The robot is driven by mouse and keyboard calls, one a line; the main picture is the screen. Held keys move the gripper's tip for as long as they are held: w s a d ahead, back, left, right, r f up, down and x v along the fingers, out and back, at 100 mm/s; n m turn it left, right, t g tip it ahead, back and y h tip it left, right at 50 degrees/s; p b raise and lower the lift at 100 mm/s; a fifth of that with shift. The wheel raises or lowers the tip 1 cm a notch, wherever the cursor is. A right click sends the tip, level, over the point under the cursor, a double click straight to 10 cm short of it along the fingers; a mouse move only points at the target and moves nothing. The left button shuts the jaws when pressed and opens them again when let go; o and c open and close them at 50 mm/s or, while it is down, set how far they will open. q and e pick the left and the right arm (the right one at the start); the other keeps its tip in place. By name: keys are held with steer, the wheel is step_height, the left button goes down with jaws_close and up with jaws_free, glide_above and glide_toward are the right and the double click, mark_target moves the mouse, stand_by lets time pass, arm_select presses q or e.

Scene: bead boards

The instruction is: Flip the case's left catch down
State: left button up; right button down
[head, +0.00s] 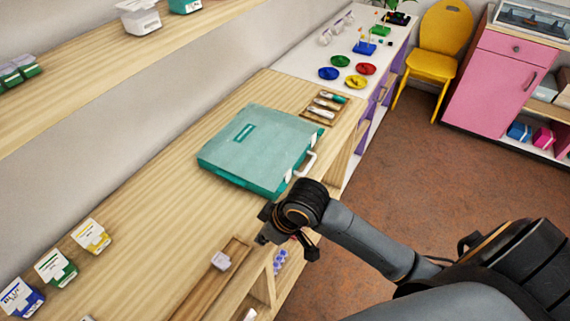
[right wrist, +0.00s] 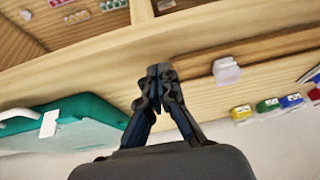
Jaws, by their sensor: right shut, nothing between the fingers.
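The teal case (head: 255,145) lies flat and shut on the wooden bench, its handle side toward the bench's front edge. Its white handle (head: 309,163) also shows in the right wrist view (right wrist: 15,114). Beside the handle, a white catch (right wrist: 49,124) stands out from the case's edge in that view; I take it for the left catch. My left gripper is not in view.
A wooden tray (head: 205,285) with a pale block (head: 221,261) lies near the bench's front edge. A tool tray (head: 325,107) lies beyond the case. Yellow, green and blue tubs (head: 91,236) stand along the wall. Bare bench lies left of the case.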

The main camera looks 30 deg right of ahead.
steer(key=shift+n+h, duration=0.3)
steer(key=shift+n, duration=0.2)
steer(key=w+d+r, duration=0.1)
steer(key=w, duration=0.2)
steer(key=w+d+r, duration=0.3)
steer(key=w, duration=0.2)
steer(key=shift+w+d+r, duration=0.3)
steer(key=shift+r, duration=0.1)
step_height(320, 180, up, 8)
steer(key=m, duration=0.1)
glide_above(281, 171)
steer(key=shift+s+d+r+g+h, duration=0.15)
steer(key=shift+s+g+h, duration=0.15)
steer(key=shift+s, duration=0.05)
steer(key=p+x, duration=0.2)
steer(key=x, duration=0.8)
steer(key=shift+p, duration=0.3)
steer(key=s+d+p, duration=0.1)
steer(key=s+d, duration=0.1)
steer(key=s, duration=0.1)
steer(key=shift+r+p, duration=0.1)
steer(key=shift+p, duration=0.25)
steer(key=shift+s, duration=0.3)
steer(key=shift+w, duration=0.15)
